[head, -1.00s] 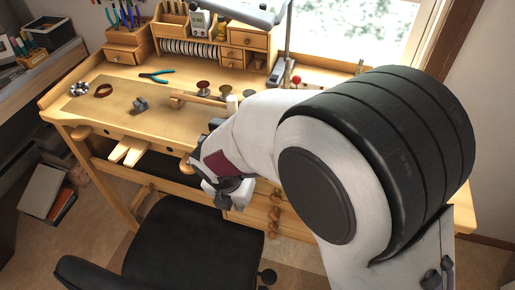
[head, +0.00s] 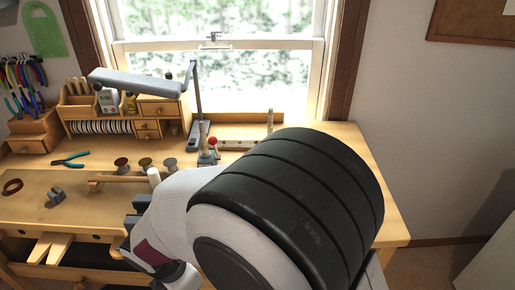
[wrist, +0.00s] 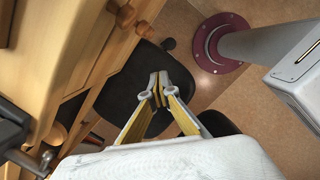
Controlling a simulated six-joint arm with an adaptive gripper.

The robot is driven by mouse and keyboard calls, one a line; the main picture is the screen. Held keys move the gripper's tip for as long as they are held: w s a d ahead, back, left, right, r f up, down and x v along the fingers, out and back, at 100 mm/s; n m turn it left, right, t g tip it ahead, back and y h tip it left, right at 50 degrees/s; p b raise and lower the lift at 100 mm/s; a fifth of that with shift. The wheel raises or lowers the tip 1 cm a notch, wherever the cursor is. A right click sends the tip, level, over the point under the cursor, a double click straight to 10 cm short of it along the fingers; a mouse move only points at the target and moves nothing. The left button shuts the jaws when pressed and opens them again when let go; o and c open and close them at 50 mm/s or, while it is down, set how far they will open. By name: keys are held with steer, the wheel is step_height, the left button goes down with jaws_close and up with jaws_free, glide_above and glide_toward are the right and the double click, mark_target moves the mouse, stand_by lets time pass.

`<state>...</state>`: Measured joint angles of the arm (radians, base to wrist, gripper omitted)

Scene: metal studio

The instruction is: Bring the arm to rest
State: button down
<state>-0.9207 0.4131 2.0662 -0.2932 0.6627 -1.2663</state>
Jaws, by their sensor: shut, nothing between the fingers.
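My gripper (wrist: 158,90) shows in the wrist view with its fingertips together and nothing between them. It points down over the floor and a black chair (wrist: 127,85), beside the front of the wooden workbench (wrist: 75,35). In the head view my arm fills the lower middle, in front of the workbench (head: 385,205). The gripper's fingertips do not show there.
On the bench are blue-handled pliers (head: 70,160), a brown ring (head: 12,187), a small grey block (head: 56,195), and a desk lamp (head: 135,82) in front of the window. Drawers (head: 158,108) stand at the back.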

steer(key=s+d+r+m+t, duration=0.1)
steer(key=s+d+r+m, duration=0.1)
steer(key=d+r+m, duration=0.5)
steer(key=s+d+r+m+t, duration=0.1)
steer(key=s+d+r+m, duration=0.2)
steer(key=d+r+m, duration=0.4)
steer(key=s+d+r+m+t+y, duration=0.1)
steer(key=s+d+r+m, duration=0.1)
steer(key=d+r+m, duration=0.5)
steer(key=d+m, duration=0.6)
steer(key=d, duration=0.4)
steer(key=shift+s+d+r+m+t, duration=0.25)
steer(key=shift+s+d+m+t, duration=0.15)
